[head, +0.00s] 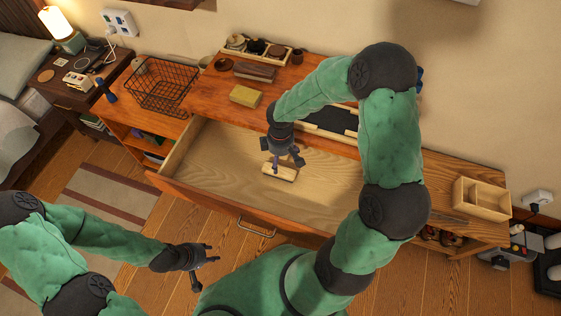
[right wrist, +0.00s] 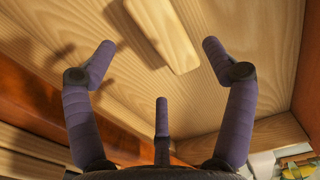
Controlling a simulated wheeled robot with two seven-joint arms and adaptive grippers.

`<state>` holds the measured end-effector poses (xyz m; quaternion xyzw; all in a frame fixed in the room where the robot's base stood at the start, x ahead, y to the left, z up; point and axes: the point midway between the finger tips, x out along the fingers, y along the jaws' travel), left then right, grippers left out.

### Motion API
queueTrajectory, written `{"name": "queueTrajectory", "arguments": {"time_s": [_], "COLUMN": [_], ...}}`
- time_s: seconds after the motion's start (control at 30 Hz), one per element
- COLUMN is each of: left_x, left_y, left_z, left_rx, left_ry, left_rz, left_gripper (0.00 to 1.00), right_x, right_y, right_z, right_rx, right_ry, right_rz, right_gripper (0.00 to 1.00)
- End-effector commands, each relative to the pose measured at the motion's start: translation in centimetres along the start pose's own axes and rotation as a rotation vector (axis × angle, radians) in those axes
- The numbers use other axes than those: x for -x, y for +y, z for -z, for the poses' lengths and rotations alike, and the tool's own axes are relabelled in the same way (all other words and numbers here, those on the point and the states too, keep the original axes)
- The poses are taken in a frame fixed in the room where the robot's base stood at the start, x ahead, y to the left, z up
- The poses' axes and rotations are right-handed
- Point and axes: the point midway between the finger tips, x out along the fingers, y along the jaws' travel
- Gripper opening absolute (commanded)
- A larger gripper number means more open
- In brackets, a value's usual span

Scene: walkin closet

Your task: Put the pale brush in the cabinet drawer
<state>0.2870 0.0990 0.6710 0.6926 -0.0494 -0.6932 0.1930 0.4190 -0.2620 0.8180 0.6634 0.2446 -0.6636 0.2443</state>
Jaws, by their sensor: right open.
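The pale brush (head: 283,174) lies on the floor of the open cabinet drawer (head: 225,172). In the right wrist view the brush (right wrist: 165,35) is a plain pale wooden bar beyond the fingertips. My right gripper (head: 287,162) is inside the drawer space, just above the brush. In the right wrist view its fingers (right wrist: 160,75) are spread apart, with nothing between them. Any small gap to the brush is hard to judge. My left gripper (head: 207,266) is open and empty, in front of the drawer at lower left.
The cabinet top holds a yellow block (head: 245,96), a dark tray (head: 330,121) and a tray of small items (head: 255,48). A wire basket (head: 163,86) stands at left, a wooden divided box (head: 482,199) at right. The drawer floor around the brush is clear.

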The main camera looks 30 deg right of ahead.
Motion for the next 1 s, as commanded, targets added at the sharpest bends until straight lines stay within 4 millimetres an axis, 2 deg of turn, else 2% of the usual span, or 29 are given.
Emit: {"name": "queueTrajectory", "arguments": {"time_s": [0.03,0.1,0.3,0.77,0.87,1.0], "left_x": [0.7,1.0,1.6,1.8,2.6,5.2], "left_y": [0.2,0.4,0.6,0.6,0.9,1.9], "left_z": [0.0,0.0,-0.1,-0.1,-0.1,-0.2], "left_rx": [0.0,0.0,0.0,0.0,0.0,0.0], "left_ry": [0.0,0.0,0.0,0.0,0.0,0.0], "left_rz": [0.0,0.0,0.0,0.0,0.0,0.0], "left_gripper": [0.4,0.4,0.4,0.4,0.4,0.4], "right_x": [1.3,2.5,4.5,5.0,6.0,8.7], "right_y": [0.0,0.0,-0.1,0.0,0.0,0.0], "right_z": [0.0,0.0,0.0,0.0,0.0,0.0], "right_rx": [0.0,0.001,0.001,0.001,0.001,0.001], "right_ry": [0.001,0.001,-0.001,-0.001,-0.001,0.0], "right_rz": [-0.001,-0.001,0.001,0.001,0.001,0.001], "right_gripper": [0.84,0.84,0.84,0.84,0.84,0.84]}}
